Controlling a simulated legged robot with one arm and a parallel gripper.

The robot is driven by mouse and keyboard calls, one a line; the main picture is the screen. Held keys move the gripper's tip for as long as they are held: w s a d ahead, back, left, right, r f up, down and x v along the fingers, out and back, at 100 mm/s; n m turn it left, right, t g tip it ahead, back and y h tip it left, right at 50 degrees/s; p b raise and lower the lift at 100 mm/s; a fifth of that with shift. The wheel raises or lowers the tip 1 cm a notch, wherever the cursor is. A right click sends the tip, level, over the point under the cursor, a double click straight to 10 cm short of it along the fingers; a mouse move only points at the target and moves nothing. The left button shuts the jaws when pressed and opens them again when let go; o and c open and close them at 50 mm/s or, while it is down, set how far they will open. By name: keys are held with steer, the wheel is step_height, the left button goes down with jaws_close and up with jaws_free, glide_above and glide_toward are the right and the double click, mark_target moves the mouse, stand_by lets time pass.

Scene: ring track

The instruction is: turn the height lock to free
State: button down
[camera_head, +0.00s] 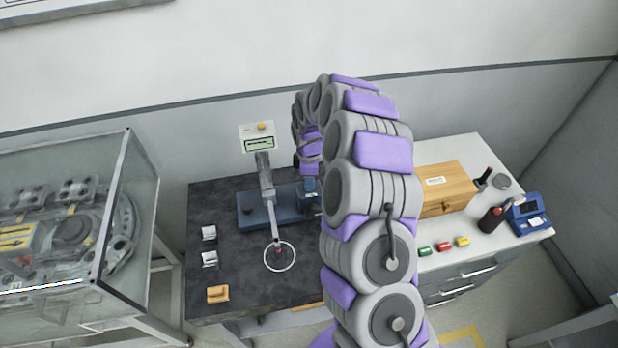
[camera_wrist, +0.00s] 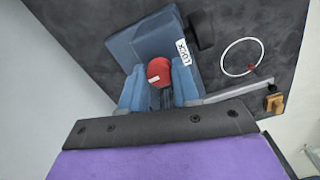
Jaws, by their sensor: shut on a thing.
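The height lock is a red knob (camera_wrist: 158,72) with a small white mark, in the wrist view. It stands beside a blue block (camera_wrist: 148,38) with a white LOCK label (camera_wrist: 184,52). My gripper (camera_wrist: 159,88) has its blue fingers on either side of the knob, shut on it. In the head view my arm curves down behind itself and hides the knob and most of the gripper.
A white ring (camera_head: 280,257) lies on the dark bench top (camera_head: 245,290) beneath the instrument's tip. Several small blocks line its left side. A glass case (camera_head: 70,230) stands left. A wooden box (camera_head: 446,189), coloured pieces and a blue device (camera_head: 527,214) are on the right bench.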

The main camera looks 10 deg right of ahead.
steer(key=shift+w+r, duration=0.1)
steer(key=shift+r, duration=0.05)
steer(key=c, duration=0.8)
jaws_free()
step_height(320, 180, up, 17)
steer(key=shift+r+p, duration=0.1)
steer(key=shift+p, duration=0.25)
steer(key=shift+a, duration=0.1)
steer(key=s+a+r+m+g+b, duration=0.1)
steer(key=s+m+b, duration=0.3)
steer(key=s, duration=1)
steer(key=s+r+m+b, duration=0.15)
steer(key=s+m, duration=0.35)
steer(key=s, duration=1)
steer(key=s+f+m, duration=0.1)
steer(key=s+m, duration=0.1)
steer(key=s, duration=0.2)
steer(key=s+f+m+b, duration=0.1)
steer(key=s+m, duration=0.1)
steer(key=s, duration=0.3)
steer(key=s+d+f+m+b, duration=0.1)
steer(key=s+f+m, duration=0.1)
steer(key=s, duration=0.2)
steer(key=shift+s+d+f+g, duration=0.1)
steer(key=shift+s+g, duration=0.15)
steer(key=shift+g, duration=0.15)
